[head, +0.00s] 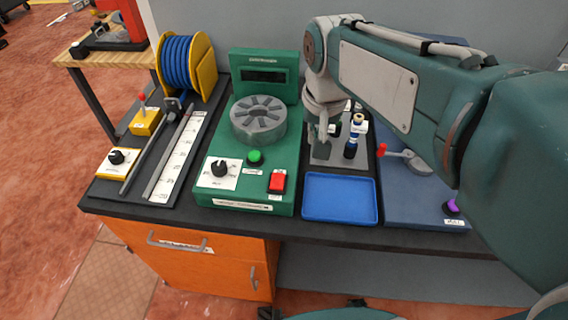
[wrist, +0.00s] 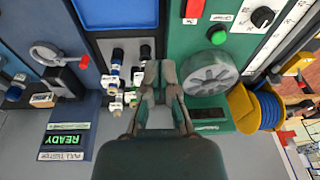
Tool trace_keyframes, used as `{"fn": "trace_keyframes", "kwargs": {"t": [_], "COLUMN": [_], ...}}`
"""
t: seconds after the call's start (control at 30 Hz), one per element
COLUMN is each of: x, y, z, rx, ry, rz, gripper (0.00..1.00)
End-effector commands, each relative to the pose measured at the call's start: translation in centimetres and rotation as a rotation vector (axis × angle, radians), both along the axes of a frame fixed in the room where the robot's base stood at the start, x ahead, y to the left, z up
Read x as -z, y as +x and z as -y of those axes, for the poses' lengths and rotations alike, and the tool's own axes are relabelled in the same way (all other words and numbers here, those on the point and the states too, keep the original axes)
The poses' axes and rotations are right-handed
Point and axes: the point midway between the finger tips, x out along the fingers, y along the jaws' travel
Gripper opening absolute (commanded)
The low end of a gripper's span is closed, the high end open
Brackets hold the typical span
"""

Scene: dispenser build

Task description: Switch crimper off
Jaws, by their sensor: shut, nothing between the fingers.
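The green machine (head: 232,188) in the middle of the bench looks like the crimper, though its name label is too small to read. A red rocker switch (head: 277,183) sits at its front right corner; it also shows at the top of the wrist view (wrist: 194,8). Beside it are a green button (head: 255,157) and a black knob (head: 221,168). Whether the switch is on or off I cannot tell. My gripper (head: 322,138) is shut and empty, above the grey plate behind the blue tray, behind and right of the switch and apart from it.
Several small bottles (head: 351,145) stand on the grey plate close to my gripper. A blue tray (head: 340,198) lies in front. A blue tester (head: 425,205) with a red-handled lever is at right. A grey round disc (head: 258,122) and a yellow cable spool (head: 203,62) are at left.

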Motion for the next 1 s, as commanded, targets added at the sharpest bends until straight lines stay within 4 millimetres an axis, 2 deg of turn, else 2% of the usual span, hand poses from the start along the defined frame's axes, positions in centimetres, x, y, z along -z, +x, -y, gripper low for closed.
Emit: {"fn": "trace_keyframes", "kwargs": {"t": [0.2,0.4,0.6,1.0], "x": [1.1,2.2,2.7,3.1], "y": [3.3,5.4,6.1,6.2], "z": [-2.6,-4.6,-5.3,-5.3], "rx": [0.03,0.055,0.068,0.068], "ry": [-0.008,-0.019,-0.025,-0.025], "rz": [-0.083,-0.139,-0.162,-0.163], "gripper": [0.0,0.0,0.0,0.0]}}
